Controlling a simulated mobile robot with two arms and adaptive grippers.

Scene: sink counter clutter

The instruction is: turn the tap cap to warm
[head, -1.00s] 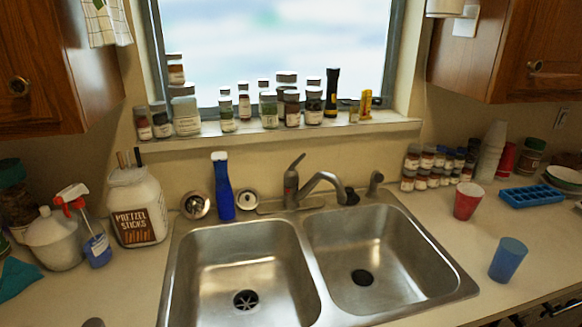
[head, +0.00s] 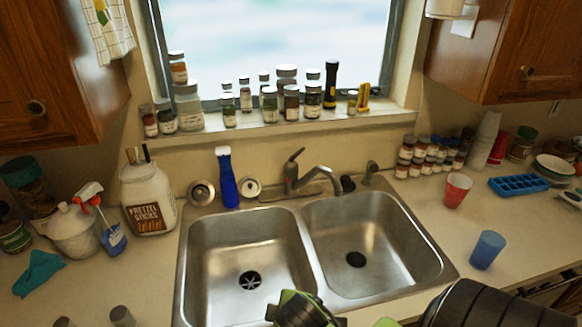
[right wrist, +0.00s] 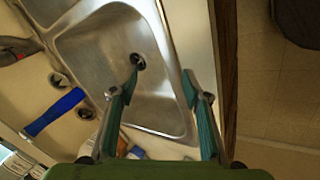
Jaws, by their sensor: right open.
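The metal tap (head: 291,180) stands behind the divider between the two sink basins. Its cap with a lever (head: 295,155) points up and slightly right, and its spout reaches right over the right basin. In the right wrist view a dark part that looks like the tap (right wrist: 15,48) is cut off at the left edge. My right gripper (right wrist: 161,72) is open and empty above the left basin, away from the tap. In the head view it shows at the bottom edge (head: 300,308), partly cut off. My left gripper is not in view.
A blue bottle (head: 227,178) stands left of the tap between two round metal discs. Spice jars (head: 290,102) line the window sill above. A blue cup (head: 487,250) and a red cup (head: 456,190) stand right of the sink. Both basins (head: 355,230) look empty.

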